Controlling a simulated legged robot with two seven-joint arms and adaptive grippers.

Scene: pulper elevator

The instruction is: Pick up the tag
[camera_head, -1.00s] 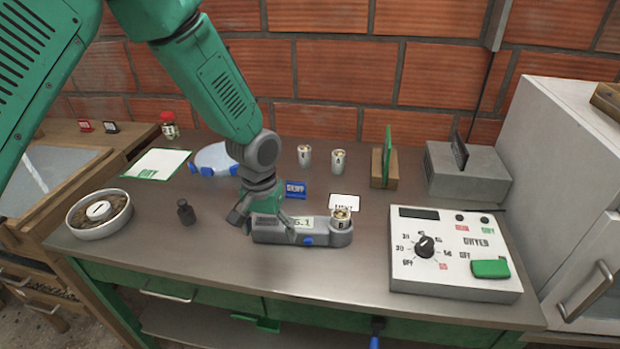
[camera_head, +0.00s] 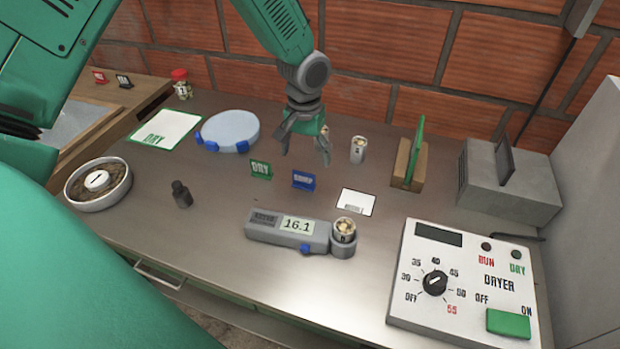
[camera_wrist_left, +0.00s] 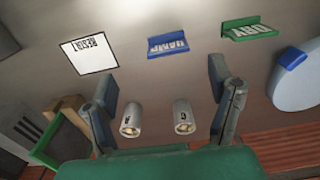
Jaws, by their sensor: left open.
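A small green DRY tag (camera_head: 260,170) and a blue DAMP tag (camera_head: 303,180) stand on the metal bench behind the meter. A white card (camera_head: 356,202) lies to their right. My left gripper (camera_head: 306,158) is open and empty, raised above the bench over the area by the tags. In the left wrist view the open fingers (camera_wrist_left: 162,80) show below the DAMP tag (camera_wrist_left: 168,44), with the DRY tag (camera_wrist_left: 253,29) at the upper right and the RESULT card (camera_wrist_left: 89,54) at the upper left. My right gripper is not in view.
The moisture meter (camera_head: 262,223) reads 16.1 with a filled cup (camera_head: 344,231) on its end. The dryer panel (camera_head: 405,270) is at right, a wooden holder (camera_head: 416,172) behind it. Two cups stand near my gripper. A blue-white dish (camera_head: 231,130) lies left.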

